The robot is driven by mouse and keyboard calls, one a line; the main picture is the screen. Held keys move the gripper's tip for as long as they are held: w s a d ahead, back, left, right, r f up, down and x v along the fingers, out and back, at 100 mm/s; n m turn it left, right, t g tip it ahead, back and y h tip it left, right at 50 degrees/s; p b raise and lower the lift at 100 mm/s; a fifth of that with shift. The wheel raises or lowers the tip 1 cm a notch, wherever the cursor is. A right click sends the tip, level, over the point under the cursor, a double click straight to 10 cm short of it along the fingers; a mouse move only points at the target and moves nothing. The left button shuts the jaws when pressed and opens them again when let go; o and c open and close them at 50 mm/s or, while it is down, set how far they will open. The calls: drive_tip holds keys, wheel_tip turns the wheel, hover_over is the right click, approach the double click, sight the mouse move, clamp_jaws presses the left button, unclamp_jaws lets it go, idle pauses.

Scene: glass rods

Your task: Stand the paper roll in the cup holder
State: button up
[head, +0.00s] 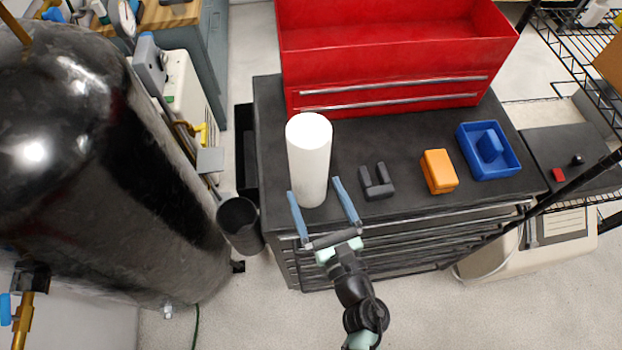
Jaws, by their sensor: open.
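The white paper roll (310,160) stands upright on the dark cabinet top, near its front left part. My gripper (314,187) is open, with one blue finger on each side of the roll's lower part. I cannot tell whether either finger touches the roll. A dark round cup (240,222), which looks like the cup holder, sits beside the cabinet's left side, left of my gripper. Its open mouth faces up and it looks empty.
The black cabinet top (400,150) also bears a dark grey forked block (377,182), an orange block (438,171) and a blue tray (488,150) with a blue piece inside. A red toolbox (390,50) stands behind. A large black tank (100,170) is at left.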

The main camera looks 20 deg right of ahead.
drive_tip(key=s+b, duration=0.2)
drive_tip(key=s, duration=0.5)
drive_tip(key=shift+s+a, duration=0.35)
drive_tip(key=shift+s, duration=0.05)
